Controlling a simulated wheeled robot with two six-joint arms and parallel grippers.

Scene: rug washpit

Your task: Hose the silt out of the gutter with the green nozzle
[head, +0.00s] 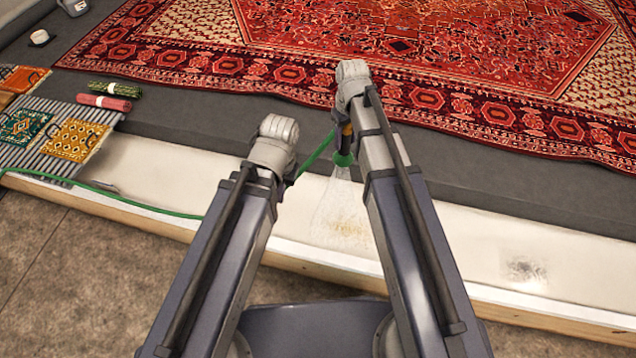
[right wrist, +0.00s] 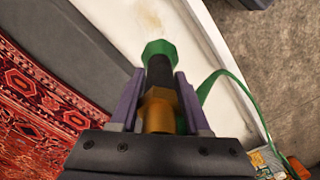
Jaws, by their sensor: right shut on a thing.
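The green nozzle (head: 344,158) has a green tip, black barrel and brass collar in the right wrist view (right wrist: 160,55). My right gripper (right wrist: 159,92) is shut on it. In the head view, my arm partly hides the nozzle. It points down at the white gutter (head: 450,235), and a pale fan of water (head: 338,200) comes from it. Brownish silt (head: 350,230) lies under the spray, also seen in the right wrist view (right wrist: 148,20). A darker silt patch (head: 523,270) lies farther right, and a faint smudge (head: 100,185) at left. My left gripper's fingers are hidden behind its arm.
A green hose (head: 150,208) runs along the gutter's wooden front edge (head: 310,265). A red patterned rug (head: 290,75) covers the grey floor behind. Small textiles (head: 70,143), two rolls (head: 104,102) and a cup (head: 39,38) are at left. The gutter's right part is unobstructed.

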